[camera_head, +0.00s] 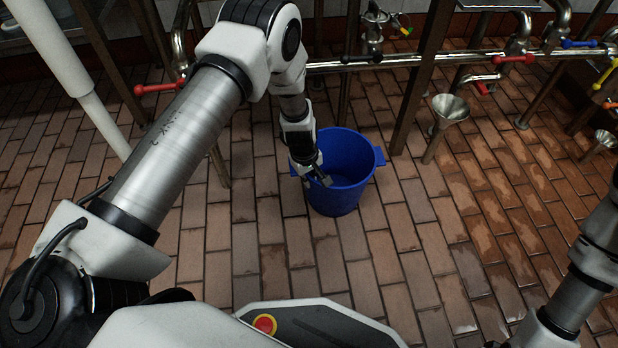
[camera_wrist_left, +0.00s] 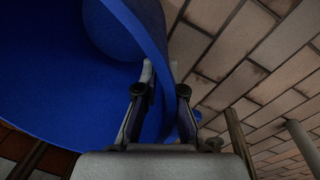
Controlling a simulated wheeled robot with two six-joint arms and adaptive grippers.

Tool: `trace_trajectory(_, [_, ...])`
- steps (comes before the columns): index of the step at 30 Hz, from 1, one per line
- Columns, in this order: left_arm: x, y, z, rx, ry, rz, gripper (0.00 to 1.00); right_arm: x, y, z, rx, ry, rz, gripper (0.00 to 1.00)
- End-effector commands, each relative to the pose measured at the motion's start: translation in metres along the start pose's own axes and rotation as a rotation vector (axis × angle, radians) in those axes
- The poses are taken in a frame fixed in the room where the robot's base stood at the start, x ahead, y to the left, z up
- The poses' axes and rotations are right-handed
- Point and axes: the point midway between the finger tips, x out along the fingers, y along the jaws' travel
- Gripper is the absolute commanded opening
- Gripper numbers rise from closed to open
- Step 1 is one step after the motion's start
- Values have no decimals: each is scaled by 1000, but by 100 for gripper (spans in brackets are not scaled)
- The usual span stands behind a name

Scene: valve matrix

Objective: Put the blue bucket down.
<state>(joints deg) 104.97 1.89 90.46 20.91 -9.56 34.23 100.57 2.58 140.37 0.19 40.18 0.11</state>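The blue bucket (camera_head: 340,202) is upright in the middle of the head view, with an ear-like handle on its right side. My left gripper (camera_head: 319,177) is at the bucket's left rim. In the left wrist view, the bucket (camera_wrist_left: 55,95) fills the upper left. There the fingers of my left gripper (camera_wrist_left: 161,72) lie on either side of the bucket's wall and look closed on it. The fingertips are partly hidden by the wall. Whether the bucket's bottom touches the floor is hard to tell. My right gripper is out of view; only part of that arm shows.
The brown tiled floor (camera_head: 390,270) is clear around the bucket and wet towards the right. Behind are pipes on posts with a red valve handle (camera_head: 158,88) and another red one (camera_head: 515,59). A metal funnel (camera_head: 449,108) stands to the right.

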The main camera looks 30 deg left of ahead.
Motion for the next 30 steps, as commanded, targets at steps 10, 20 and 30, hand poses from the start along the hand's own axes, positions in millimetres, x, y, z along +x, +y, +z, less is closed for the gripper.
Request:
trace_trajectory(10, [-1, 0, 0, 0, 0, 0, 31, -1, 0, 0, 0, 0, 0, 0])
trace_trajectory(20, [-69, 2, 0, 0, 0, 0, 31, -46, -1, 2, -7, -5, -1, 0])
trace_trajectory(30, [-124, 1, 0, -1, 0, 0, 31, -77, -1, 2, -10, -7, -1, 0])
